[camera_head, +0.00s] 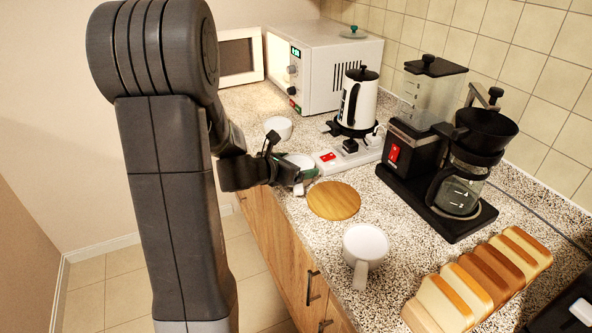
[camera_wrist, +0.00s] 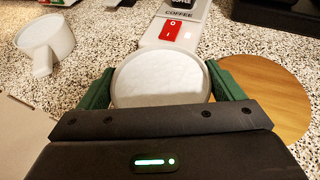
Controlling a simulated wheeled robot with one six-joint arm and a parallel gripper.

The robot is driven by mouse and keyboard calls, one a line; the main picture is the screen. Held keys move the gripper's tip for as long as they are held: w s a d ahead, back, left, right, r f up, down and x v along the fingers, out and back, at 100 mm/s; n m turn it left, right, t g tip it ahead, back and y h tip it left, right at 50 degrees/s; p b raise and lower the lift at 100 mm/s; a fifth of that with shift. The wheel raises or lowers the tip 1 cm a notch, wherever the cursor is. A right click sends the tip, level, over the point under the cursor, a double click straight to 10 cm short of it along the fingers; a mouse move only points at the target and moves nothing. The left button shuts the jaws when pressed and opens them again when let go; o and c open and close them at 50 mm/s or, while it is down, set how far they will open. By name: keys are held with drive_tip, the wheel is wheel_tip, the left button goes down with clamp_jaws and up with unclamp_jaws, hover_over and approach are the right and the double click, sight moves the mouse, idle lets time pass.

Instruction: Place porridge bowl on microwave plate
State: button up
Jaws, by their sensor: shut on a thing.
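My gripper (camera_wrist: 160,88) is shut on a round white bowl (camera_wrist: 160,72) filled with something pale, likely the porridge bowl. Its green fingers press on both sides of the bowl. In the head view the bowl (camera_head: 300,161) is at the counter's front edge, partly hidden by my gripper (camera_head: 292,176); I cannot tell if it touches the counter. The white microwave (camera_head: 335,72) stands at the back with its door (camera_head: 238,57) swung open to the left. The microwave plate is not visible inside.
A white handled cup (camera_head: 278,127) stands between bowl and microwave. A power strip (camera_head: 345,156) and kettle (camera_head: 357,100) are right of the bowl. A round wooden board (camera_head: 333,201), another white cup (camera_head: 365,244), a coffee maker (camera_head: 440,150) and bread slices (camera_head: 480,283) are nearer.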

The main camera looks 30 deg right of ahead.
wheel_tip(320, 180, up, 9)
drive_tip(key=shift+f+p, duration=0.2)
drive_tip(key=shift+p, duration=0.4)
drive_tip(key=w+a+f+n+t+y, duration=0.25)
drive_tip(key=w+a, duration=0.35)
drive_tip(key=a, duration=0.3)
drive_tip(key=w+a+f+n+t+y, duration=0.1)
drive_tip(key=w+a+f+n+t, duration=0.3)
drive_tip(key=w+a, duration=0.4)
drive_tip(key=w+a+f+n+t+y, duration=0.1)
drive_tip(key=a+f+n+y, duration=0.1)
drive_tip(key=a, duration=0.8)
drive_tip(key=w+a+f+n+t+y, duration=0.1)
drive_tip(key=a+f+n+y, duration=0.2)
drive_tip(key=a, duration=0.7)
drive_tip(key=shift+w+a+f+t, duration=0.3)
drive_tip(key=shift+f+t, duration=0.05)
drive_tip(key=shift+f, duration=0.2)
drive_tip(key=shift+d, duration=0.15)
